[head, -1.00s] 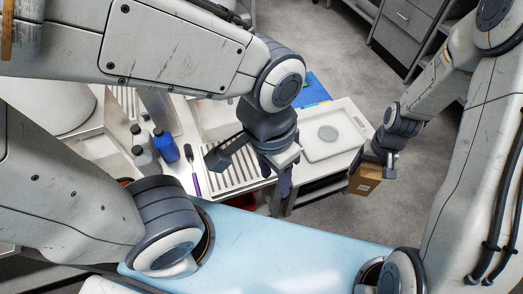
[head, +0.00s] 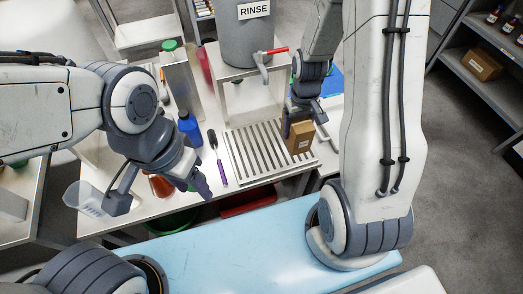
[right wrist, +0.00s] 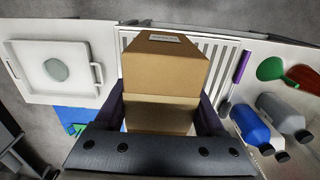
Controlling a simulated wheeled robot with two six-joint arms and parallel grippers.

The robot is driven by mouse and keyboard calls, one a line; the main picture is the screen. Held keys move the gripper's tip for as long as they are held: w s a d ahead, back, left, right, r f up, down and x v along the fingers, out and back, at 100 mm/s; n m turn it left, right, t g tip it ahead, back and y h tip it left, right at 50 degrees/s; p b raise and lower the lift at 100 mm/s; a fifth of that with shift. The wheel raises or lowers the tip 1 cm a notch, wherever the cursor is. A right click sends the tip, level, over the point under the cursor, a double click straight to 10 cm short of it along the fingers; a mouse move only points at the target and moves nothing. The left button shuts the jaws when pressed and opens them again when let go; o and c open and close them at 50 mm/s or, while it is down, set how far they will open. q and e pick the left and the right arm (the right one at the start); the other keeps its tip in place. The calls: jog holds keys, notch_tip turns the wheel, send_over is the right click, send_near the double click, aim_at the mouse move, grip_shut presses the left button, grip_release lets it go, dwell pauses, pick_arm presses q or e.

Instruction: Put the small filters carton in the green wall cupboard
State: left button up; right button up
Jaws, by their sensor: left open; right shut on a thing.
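The small brown carton (head: 301,137) is in my right gripper (head: 301,114), above the right part of the slatted drain rack. In the right wrist view the carton (right wrist: 164,68) sits between the two dark fingers (right wrist: 162,112), with a pale label on its far top part. My left gripper (head: 194,184) is open and empty, over the front edge of the worktop, left of the purple-handled brush. The green wall cupboard is not visible in either view now.
A grey RINSE tank (head: 246,42) with a red-handled tap stands behind the slatted rack (head: 262,155). A blue bottle (head: 189,127), the brush (head: 218,158) and a clear jug (head: 88,198) are on the left. A shelf at right holds another brown carton (head: 473,64).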

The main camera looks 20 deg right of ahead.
jog(key=s+d+f+b, duration=0.2)
jog(key=d, duration=0.1)
jog(key=p, duration=0.2)
send_over(271, 151)
notch_tip(271, 151, down, 10)
pick_arm(q)
jog(key=shift+f, duration=0.7)
pick_arm(e)
jog(key=shift+f, duration=0.15)
pick_arm(q)
jog(key=shift+f, duration=0.1)
pick_arm(e)
jog(key=shift+f, duration=0.2)
jog(key=o, duration=1.5)
jog(key=shift+r, duration=0.2)
